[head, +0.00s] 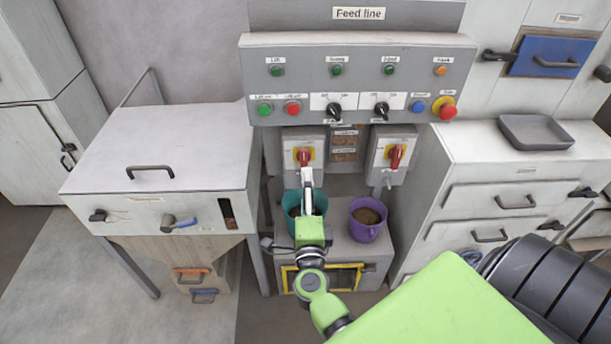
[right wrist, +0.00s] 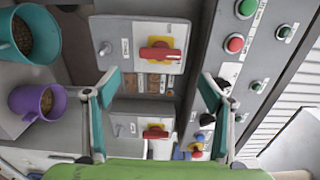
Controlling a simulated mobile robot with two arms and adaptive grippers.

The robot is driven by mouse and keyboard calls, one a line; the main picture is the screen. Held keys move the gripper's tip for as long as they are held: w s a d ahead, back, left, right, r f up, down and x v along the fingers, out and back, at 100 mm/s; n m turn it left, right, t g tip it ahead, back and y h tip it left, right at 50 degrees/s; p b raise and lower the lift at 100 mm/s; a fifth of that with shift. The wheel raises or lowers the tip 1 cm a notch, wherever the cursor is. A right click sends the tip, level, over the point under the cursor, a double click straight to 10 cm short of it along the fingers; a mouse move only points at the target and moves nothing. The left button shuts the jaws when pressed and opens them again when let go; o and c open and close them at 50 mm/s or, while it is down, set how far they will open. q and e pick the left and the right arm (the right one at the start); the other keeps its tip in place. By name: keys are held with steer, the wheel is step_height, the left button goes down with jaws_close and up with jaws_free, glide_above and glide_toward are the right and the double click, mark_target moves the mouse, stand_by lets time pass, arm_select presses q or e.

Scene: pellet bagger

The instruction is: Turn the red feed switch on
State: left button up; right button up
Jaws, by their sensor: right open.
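Two red rotary switches sit on yellow plates on grey boxes under the control panel: a left one (head: 304,155) and a right one (head: 396,156). Both handles look about vertical. In the right wrist view the left switch (right wrist: 160,54) is above and the right switch (right wrist: 156,132) is below. Their small labels are not legible, so I cannot tell which is the feed switch. My right gripper (head: 307,178) is open and empty, just in front of and below the left switch. Its fingers (right wrist: 160,88) are apart, with nothing between them. My left gripper is out of view.
The "Feed line" panel (head: 350,75) carries buttons, black knobs and a red emergency button (head: 447,108). A teal bucket (head: 293,218) and a purple bucket (head: 367,232) stand below the switches. A hopper cabinet (head: 160,150) is left, a drawer cabinet (head: 510,170) right.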

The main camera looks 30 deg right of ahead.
steer(key=shift+v, duration=1.25)
